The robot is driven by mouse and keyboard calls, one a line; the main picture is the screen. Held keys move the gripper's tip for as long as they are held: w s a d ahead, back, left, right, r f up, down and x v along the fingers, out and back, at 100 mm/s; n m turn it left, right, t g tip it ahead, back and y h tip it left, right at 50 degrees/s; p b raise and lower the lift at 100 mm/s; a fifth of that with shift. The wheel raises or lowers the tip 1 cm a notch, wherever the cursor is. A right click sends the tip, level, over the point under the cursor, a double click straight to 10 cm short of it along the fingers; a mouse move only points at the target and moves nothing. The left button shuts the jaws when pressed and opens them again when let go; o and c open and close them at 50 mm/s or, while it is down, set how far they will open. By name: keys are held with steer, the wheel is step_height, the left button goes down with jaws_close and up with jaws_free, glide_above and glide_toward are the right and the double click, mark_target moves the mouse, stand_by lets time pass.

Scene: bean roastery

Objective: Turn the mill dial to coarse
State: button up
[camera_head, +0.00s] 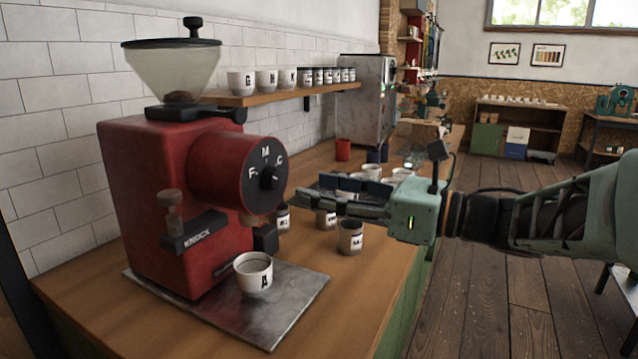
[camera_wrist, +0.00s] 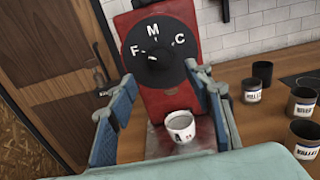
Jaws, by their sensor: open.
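The red mill (camera_head: 150,220) stands on the left of the counter. Its round black dial (camera_head: 264,178), marked F, M and C, faces my gripper (camera_head: 312,190). In the wrist view the dial (camera_wrist: 180,62) shows at the top, with the dark knob (camera_wrist: 157,60) at its middle. I cannot tell clearly which letter the knob points to. My gripper is open and empty, its blue-padded fingers spread. It is a short way in front of the dial and apart from it.
A white cup marked A (camera_head: 253,275) stands on the metal plate (camera_head: 290,300) below the dial. Several small tins, including one dark tin (camera_head: 350,238), stand on the counter below my gripper. A shelf (camera_head: 285,92) holds cups behind.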

mark_target(279, 180)
steer(key=x, duration=0.7)
steer(key=shift+w+a, duration=0.1)
steer(key=shift+a, duration=0.1)
steer(key=shift+c, duration=0.7)
steer(key=c, duration=1)
